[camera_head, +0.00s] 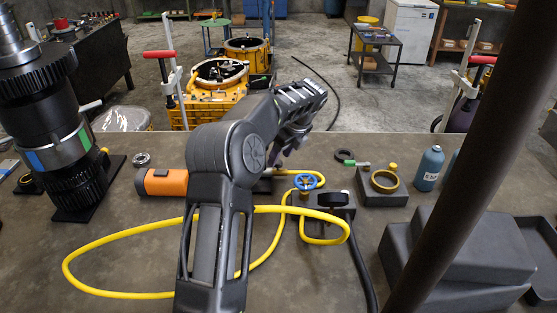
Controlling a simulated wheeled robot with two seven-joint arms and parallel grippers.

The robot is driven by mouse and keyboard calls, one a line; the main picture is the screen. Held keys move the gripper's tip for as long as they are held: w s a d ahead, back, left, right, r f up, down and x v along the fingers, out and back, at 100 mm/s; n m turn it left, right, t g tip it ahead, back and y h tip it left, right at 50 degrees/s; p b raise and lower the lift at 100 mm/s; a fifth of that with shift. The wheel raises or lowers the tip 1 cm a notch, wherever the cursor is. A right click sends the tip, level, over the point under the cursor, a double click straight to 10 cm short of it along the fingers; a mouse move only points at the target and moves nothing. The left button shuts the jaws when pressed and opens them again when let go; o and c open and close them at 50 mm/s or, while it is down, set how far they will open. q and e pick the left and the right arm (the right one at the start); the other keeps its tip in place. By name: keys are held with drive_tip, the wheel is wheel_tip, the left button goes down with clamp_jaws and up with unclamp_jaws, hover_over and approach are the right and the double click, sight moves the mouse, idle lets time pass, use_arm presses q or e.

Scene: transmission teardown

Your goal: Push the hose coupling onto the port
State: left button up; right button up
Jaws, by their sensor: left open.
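A yellow hose (118,294) lies in a wide loop on the bench, partly hidden behind my left arm. It also curls around a grey block (312,203) that carries a blue handwheel (305,182). A black fitting (333,199) sits on the block's right end, with a black hose (359,256) running down to the front. I cannot tell which end is the coupling or make out the port. My left gripper (283,158) is open above the bench, behind the blue handwheel, pointing down, with nothing visible in it. My right gripper is not in view.
An orange tool (164,182) lies left of my arm. A large dark gear shaft (62,150) stands at far left. A block with a brass ring (384,181), a blue bottle (429,168) and grey stepped blocks (464,248) occupy the right. The bench's front left is mostly clear.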

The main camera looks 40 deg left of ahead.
use_arm(q)
drive_tip(key=shift+b+v, duration=0.35)
drive_tip(key=shift+v, duration=2.3)
